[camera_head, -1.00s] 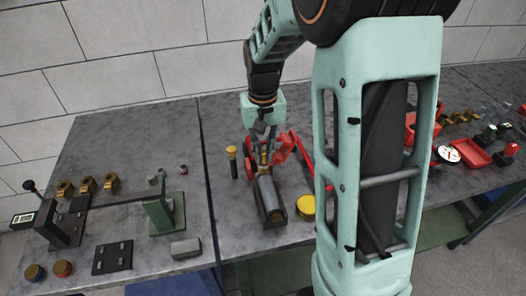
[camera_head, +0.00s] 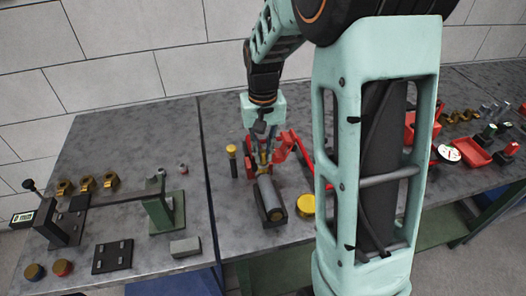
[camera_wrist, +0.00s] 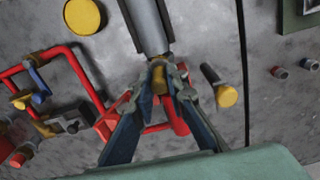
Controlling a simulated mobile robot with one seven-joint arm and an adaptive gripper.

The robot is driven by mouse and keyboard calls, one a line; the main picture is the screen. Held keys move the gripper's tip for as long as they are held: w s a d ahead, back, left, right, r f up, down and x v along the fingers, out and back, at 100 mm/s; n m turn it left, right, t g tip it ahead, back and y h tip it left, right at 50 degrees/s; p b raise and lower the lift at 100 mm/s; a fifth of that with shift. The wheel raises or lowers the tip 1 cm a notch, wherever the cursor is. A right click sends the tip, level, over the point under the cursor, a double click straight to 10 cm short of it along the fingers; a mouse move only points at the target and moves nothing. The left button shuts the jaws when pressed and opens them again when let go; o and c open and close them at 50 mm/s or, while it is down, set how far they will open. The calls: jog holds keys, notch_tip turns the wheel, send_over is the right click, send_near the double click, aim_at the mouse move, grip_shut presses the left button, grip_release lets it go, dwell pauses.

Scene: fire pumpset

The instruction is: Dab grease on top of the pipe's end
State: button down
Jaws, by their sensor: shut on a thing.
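The pipe (camera_head: 271,193) is a grey cylinder lying in a dark cradle (camera_head: 275,217) on the bench. In the wrist view the pipe (camera_wrist: 146,22) runs down from the top edge, its near end just beyond my fingertips. My gripper (camera_head: 264,158) points down at the pipe's far end. In the wrist view my gripper (camera_wrist: 160,82) is shut on a small yellow-brown piece (camera_wrist: 158,76), mostly hidden by the fingers. I cannot tell whether this piece touches the pipe. A round yellow tin (camera_head: 306,205), perhaps the grease, stands right of the cradle; it also shows in the wrist view (camera_wrist: 83,15).
A dark upright post with a yellow top (camera_head: 232,161) stands left of my gripper. A red frame (camera_head: 301,147) is close on the right and behind. A green stand (camera_head: 165,213) and grey block (camera_head: 185,247) are further left. Bare bench lies left of the pipe.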

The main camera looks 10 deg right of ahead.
dwell(0.6)
jog(key=shift+s, duration=0.6)
jog(key=shift+w, duration=0.1)
dwell(1.1)
jog(key=shift+w, duration=1.15)
jog(key=shift+s, duration=0.1)
dwell(0.8)
jog(key=shift+s, duration=1.15)
jog(key=shift+w, duration=0.1)
dwell(0.9)
jog(key=shift+w+p, duration=0.3)
jog(key=shift+w, duration=0.85)
